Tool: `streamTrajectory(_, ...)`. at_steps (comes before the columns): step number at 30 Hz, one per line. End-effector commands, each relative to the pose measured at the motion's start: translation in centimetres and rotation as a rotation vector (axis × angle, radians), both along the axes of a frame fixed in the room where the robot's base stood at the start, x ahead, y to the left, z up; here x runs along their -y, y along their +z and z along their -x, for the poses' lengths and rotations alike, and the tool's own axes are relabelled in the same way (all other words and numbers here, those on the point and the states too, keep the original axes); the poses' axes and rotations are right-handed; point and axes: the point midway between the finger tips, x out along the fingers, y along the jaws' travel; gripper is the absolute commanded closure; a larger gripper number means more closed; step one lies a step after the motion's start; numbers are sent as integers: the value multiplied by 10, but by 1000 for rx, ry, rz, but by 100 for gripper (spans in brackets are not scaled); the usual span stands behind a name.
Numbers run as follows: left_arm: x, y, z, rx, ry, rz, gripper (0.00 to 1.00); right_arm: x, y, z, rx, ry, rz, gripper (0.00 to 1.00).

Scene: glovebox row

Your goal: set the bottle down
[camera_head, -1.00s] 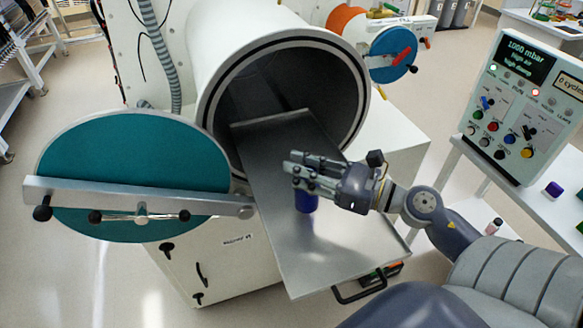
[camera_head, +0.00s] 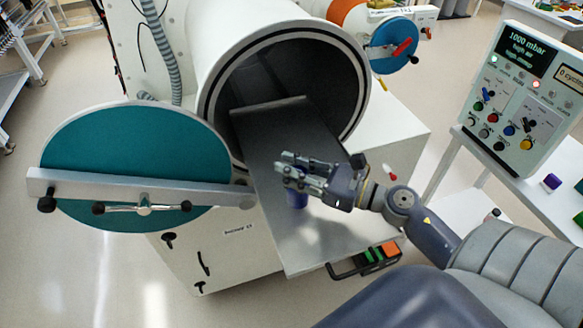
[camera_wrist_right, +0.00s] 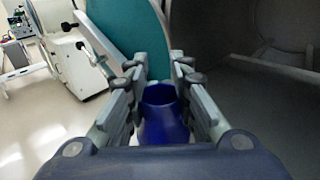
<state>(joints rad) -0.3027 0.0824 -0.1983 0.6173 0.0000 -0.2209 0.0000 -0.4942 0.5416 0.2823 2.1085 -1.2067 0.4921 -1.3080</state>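My right gripper (camera_head: 288,173) is over the metal tray (camera_head: 310,240) that slopes out of the open round chamber (camera_head: 285,55). A dark blue bottle (camera_head: 298,200) is upright below its fingers, its upper part hidden by them. In the right wrist view the blue bottle (camera_wrist_right: 163,122) stands between the two fingers, which close in on both sides of it. I cannot tell whether the bottle's base touches the tray. My left gripper is not in view.
The round teal door (camera_head: 130,155) with its metal bar hangs open left of the chamber. A control panel (camera_head: 520,95) stands at the right on a white table, near a small purple-capped item (camera_head: 551,182).

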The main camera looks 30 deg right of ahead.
Motion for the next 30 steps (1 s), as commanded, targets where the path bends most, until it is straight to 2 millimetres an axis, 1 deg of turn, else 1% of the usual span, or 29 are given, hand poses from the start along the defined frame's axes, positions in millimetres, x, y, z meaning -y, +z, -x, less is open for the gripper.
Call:
streamTrajectory(1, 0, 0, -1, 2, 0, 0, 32, 0, 0, 0, -2, 1, 0, 68)
streamTrajectory(3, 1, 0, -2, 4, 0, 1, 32, 0, 0, 0, -2, 1, 0, 53)
streamTrajectory(12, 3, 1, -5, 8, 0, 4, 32, 0, 0, 0, -2, 1, 0, 53)
streamTrajectory(16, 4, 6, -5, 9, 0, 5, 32, 0, 5, 0, -2, 1, 0, 53)
streamTrajectory(18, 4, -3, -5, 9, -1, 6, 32, 4, -1, 7, -4, 0, 0, 53)
streamTrajectory(21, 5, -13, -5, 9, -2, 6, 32, 11, -3, 20, -4, 0, 0, 53)
streamTrajectory(30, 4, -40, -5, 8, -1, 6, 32, 39, -1, 66, -4, -1, 1, 53)
